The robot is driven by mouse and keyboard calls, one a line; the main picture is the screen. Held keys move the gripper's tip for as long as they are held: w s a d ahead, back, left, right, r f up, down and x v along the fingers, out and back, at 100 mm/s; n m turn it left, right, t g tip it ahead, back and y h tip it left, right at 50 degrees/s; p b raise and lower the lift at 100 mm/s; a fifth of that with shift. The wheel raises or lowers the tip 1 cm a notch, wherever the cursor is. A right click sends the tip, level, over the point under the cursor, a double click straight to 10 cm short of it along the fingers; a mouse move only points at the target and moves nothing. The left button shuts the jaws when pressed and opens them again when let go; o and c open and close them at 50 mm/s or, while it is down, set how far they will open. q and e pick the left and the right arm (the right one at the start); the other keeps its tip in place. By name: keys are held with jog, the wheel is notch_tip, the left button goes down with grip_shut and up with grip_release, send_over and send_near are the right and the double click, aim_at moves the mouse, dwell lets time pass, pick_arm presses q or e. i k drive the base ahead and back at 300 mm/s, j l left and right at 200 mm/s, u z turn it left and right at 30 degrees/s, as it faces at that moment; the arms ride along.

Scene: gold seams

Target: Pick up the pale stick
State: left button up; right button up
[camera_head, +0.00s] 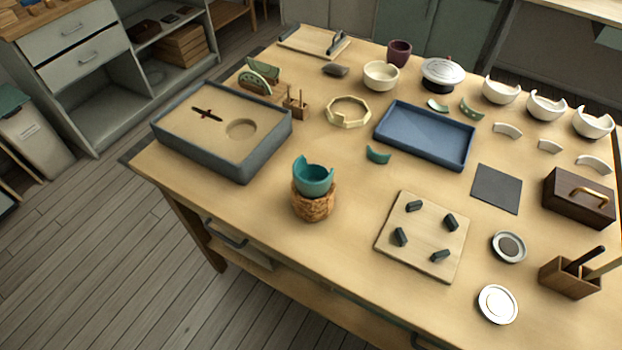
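A pale stick (604,268) leans out of a small wooden holder (569,280) near the right edge of the table. It tilts up to the right, and its upper end runs to the picture's edge. Its lower end is hidden inside the holder. A dark stick (586,259) stands in the same holder, just left of the pale one and also tilted to the right. Neither of my grippers is in view.
A dark wooden box with a gold handle (578,198) stands behind the holder. A white dish (497,304) and a grey-centred dish (509,247) lie to its left. A board with dark pegs (423,261) lies further left. Bare tabletop (540,240) shows between them.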

aim_at(613, 264)
jog(key=l+z, duration=0.3)
jog(key=z, duration=0.2)
jog(key=l+z, duration=0.35)
jog(key=z, duration=0.15)
jog(key=l+z, duration=0.35)
jog(key=z, duration=0.15)
jog(key=k, duration=0.35)
jog(key=j+z, duration=0.05)
